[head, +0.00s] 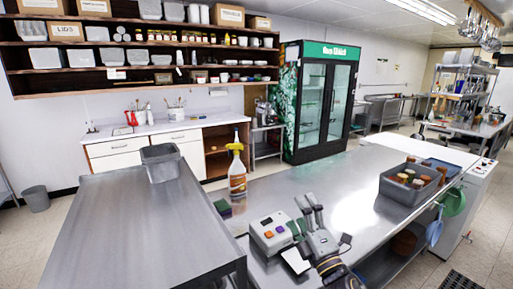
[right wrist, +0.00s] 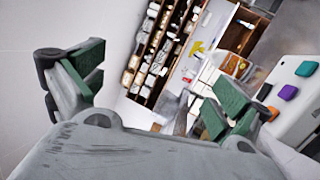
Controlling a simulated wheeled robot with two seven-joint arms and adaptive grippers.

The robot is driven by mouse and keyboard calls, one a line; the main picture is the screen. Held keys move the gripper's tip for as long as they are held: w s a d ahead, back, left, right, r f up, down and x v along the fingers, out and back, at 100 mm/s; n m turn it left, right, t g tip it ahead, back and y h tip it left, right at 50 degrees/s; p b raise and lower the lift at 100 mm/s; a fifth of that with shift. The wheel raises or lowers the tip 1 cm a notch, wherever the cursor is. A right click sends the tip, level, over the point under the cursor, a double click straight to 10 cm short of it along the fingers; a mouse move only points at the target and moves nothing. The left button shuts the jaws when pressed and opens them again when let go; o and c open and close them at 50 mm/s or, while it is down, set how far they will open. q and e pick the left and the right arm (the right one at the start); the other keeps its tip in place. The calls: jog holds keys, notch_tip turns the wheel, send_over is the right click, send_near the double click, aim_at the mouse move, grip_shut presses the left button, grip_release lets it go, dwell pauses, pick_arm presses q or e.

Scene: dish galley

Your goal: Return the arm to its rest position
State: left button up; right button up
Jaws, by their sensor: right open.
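My right gripper (head: 308,208) is over the front of the steel counter (head: 335,180) in the head view, its arm coming up from the bottom edge. Its two fingers stand apart with nothing between them. In the right wrist view the same gripper (right wrist: 157,82) shows its green-padded fingers spread wide. It is just right of a pale box with coloured buttons (head: 268,234); I cannot tell whether they touch. That box also shows at the right of the wrist view (right wrist: 300,105). My left gripper is not in the head view.
A yellow-topped spray bottle (head: 237,180) and a green sponge (head: 222,208) stand left of the gripper. A grey bin of jars (head: 398,190) is at the right. A steel table (head: 140,225) with a grey tub (head: 162,168) is at the left. The counter's middle is clear.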

jog(key=s+d+f+m+g+h, duration=0.3)
jog(key=d+f+m+g+h, duration=0.15)
jog(key=f+m, duration=0.35)
jog(key=s+d+f+m+g+h, duration=0.35)
jog(key=d+f+m, duration=0.25)
jog(key=f, duration=0.3)
jog(key=s+f+m+g+y, duration=0.1)
jog(key=s+f+m+g, duration=0.2)
jog(key=s+f+g, duration=0.35)
jog(key=s+f+m+g, duration=0.35)
jog(key=s+f, duration=0.45)
jog(key=s, duration=0.4)
notch_tip(320, 180, down, 32)
jog(key=s, duration=0.3)
jog(key=s+d+f+g, duration=0.1)
jog(key=s+d+f, duration=0.1)
jog(key=s+f, duration=0.8)
jog(key=s+d+f, duration=0.2)
jog(key=s+f, duration=0.8)
jog(key=s, duration=0.2)
jog(key=shift+f+g, duration=0.25)
jog(key=shift+g, duration=0.15)
